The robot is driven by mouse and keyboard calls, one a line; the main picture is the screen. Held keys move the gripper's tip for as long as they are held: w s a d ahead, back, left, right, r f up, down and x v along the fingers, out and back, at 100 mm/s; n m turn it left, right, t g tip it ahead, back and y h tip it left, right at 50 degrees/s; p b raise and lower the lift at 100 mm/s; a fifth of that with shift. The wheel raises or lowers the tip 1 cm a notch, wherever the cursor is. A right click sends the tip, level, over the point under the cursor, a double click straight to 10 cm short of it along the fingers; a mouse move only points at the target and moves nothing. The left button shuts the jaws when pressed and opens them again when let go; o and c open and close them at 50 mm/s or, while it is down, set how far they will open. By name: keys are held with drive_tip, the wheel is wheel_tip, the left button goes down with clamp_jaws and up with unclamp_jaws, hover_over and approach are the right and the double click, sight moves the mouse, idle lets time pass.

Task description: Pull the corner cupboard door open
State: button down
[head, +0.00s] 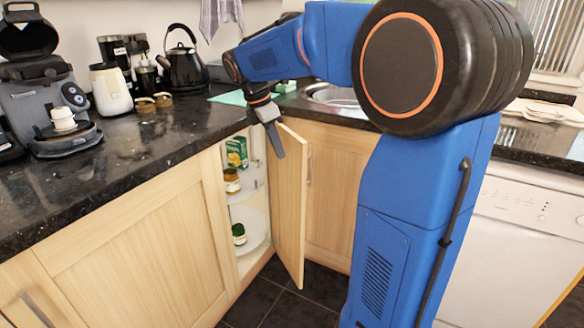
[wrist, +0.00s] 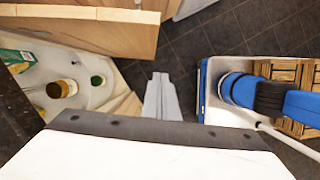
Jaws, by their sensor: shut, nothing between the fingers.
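The corner cupboard door (head: 291,205) is pale wood and stands ajar, swung out from the opening. Its bar handle (head: 309,167) is on the face turned to the right. White shelves (head: 247,191) show inside the cupboard. In the wrist view the door's wooden face (wrist: 112,38) is at the upper left. My gripper (head: 276,148) hangs at the upper part of the opening, overlapping the door's top left edge in the head view. It is shut and empty, with the fingers together in the wrist view (wrist: 162,98). Whether it touches the door cannot be told.
A green box (head: 236,152), a jar (head: 231,181) and a green-lidded jar (head: 239,234) stand on the shelves. The dark granite counter (head: 150,150) carries a kettle (head: 183,65) and a coffee machine (head: 48,95). Dark tiled floor (head: 300,304) lies clear before the door.

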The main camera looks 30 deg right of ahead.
sight(296, 169)
drive_tip(key=shift+n+h, duration=0.3)
drive_tip(key=shift+h, duration=0.1)
drive_tip(key=shift+w+d+r+x, duration=0.15)
drive_tip(key=shift+d+x, duration=0.2)
drive_tip(key=shift+x, duration=1.4)
drive_tip(key=shift+w+d+r+x, duration=0.15)
drive_tip(key=shift+d+x, duration=0.2)
drive_tip(key=shift+x, duration=1.4)
drive_tip(key=shift+w+d+r+x, duration=0.15)
drive_tip(key=shift+d+x, duration=0.2)
drive_tip(key=shift+x, duration=1.4)
drive_tip(key=shift+d, duration=0.1)
